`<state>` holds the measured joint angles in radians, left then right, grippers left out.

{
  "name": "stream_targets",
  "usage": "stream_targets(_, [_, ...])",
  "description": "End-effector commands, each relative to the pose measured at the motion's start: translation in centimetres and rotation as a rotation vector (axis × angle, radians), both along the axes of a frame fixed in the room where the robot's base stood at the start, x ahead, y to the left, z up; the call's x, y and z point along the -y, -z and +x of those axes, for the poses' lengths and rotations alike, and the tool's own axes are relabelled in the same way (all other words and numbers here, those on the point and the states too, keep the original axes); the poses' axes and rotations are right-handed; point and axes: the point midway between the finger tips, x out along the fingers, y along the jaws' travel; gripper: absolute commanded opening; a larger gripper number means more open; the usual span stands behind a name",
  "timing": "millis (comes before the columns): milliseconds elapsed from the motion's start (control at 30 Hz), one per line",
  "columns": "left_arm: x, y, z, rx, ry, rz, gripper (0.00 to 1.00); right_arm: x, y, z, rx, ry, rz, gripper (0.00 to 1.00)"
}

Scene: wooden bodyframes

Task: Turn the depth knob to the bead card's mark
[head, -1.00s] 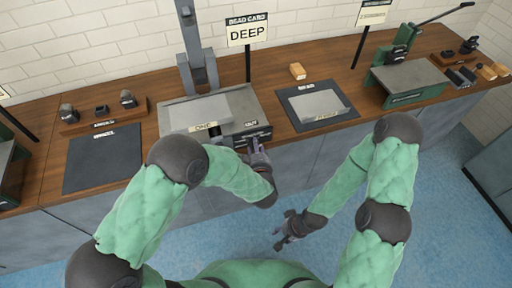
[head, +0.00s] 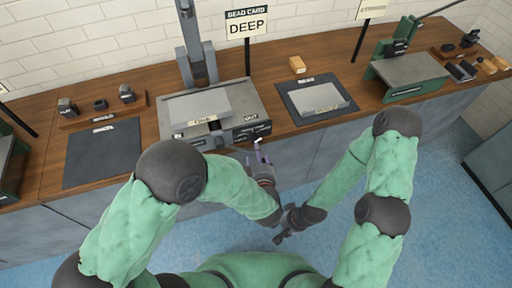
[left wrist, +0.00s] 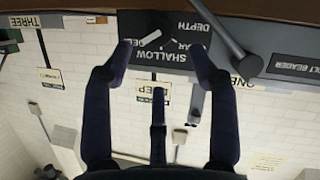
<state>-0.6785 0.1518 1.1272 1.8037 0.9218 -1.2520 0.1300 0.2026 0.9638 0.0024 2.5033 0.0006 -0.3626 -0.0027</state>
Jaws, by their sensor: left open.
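The bead card (head: 247,24) stands behind the grey bead machine (head: 250,97) and reads DEEP. In the left wrist view, which is upside down, the dark depth plate (left wrist: 180,60) reads DEPTH and SHALLOW; another label is partly hidden. The depth knob (left wrist: 153,27) is dark, with a pale pointer bar (left wrist: 152,40). My left gripper (head: 258,148) is at the machine's front edge. In the wrist view its fingers (left wrist: 165,52) are spread apart, empty, before the plate. My right gripper (head: 285,228) hangs over the floor, away from the counter; its finger gap is unclear.
A green machine (head: 408,70) stands farther right. An empty dark mat (head: 102,153) lies left. My arms hang over the blue floor (head: 420,250).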

Motion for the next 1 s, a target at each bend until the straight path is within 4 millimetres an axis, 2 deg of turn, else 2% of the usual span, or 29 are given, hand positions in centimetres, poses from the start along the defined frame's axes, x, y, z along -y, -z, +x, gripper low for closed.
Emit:
stream_targets(100, [0.3,-0.7,-1.8,0.002,0.003,0.000,0.59,0.0,0.0,0.0,0.000,0.000,0.000,0.40])
stream_targets(300, [0.3,-1.2,-3.4,-0.001,0.000,0.001,0.59,0.0,0.0,0.0,0.000,0.000,0.000,0.40])
stream_targets(1000, [0.3,-1.1,-3.6,-0.007,0.000,0.001,0.59,0.0,0.0,0.0,0.000,0.000,0.000,0.40])
